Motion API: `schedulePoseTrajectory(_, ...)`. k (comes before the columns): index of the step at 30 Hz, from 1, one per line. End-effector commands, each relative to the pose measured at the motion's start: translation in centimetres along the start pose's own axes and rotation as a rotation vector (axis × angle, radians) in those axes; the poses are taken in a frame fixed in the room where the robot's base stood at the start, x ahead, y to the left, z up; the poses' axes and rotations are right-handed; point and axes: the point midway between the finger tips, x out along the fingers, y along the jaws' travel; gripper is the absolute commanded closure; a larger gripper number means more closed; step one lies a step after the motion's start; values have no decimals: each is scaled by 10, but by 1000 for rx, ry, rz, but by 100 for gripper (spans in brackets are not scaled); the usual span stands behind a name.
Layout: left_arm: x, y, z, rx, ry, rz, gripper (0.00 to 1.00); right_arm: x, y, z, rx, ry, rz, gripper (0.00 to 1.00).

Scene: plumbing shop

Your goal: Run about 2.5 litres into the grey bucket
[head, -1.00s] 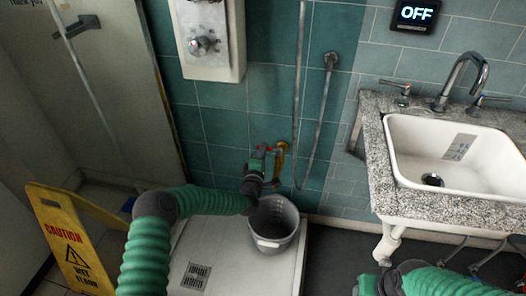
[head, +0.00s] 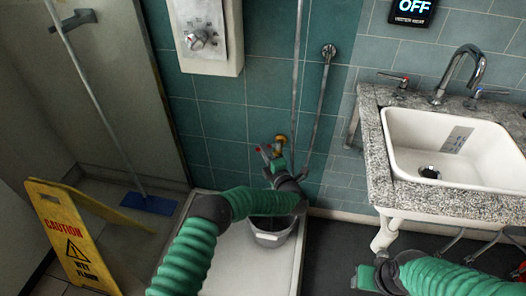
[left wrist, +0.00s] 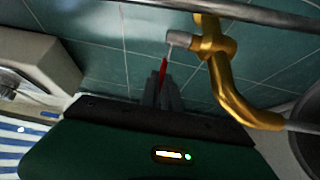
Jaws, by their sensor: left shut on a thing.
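The grey bucket (head: 272,238) stands on the white shower tray below a brass tap (head: 280,140) on the teal wall. My left arm and gripper cover much of its mouth, so I cannot see inside. My left gripper (head: 268,158) is up at the tap. In the left wrist view its fingers (left wrist: 166,92) are closed on the tap's red lever (left wrist: 163,68), beside the brass tap body (left wrist: 218,70). No water stream is visible. My right gripper (head: 368,279) is low at the right, away from the bucket; its jaws are unclear.
A white sink (head: 455,150) in a granite counter stands at the right. A wall display (head: 412,12) reads OFF. A yellow wet-floor sign (head: 75,240) and a blue mop (head: 147,204) are at the left. The shower tray (head: 228,268) has clear room in front.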

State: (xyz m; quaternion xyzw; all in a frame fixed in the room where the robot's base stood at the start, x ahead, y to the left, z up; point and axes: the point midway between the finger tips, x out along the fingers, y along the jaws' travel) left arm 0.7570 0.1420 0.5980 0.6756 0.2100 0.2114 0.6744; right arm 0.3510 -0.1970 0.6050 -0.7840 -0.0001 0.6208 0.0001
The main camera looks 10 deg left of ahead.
Motion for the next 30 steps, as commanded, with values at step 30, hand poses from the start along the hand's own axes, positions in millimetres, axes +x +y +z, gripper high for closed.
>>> schedulePoseTrajectory(30,-7,-2,2,1,103,-6,71,13,0,3,0,0,0,54)
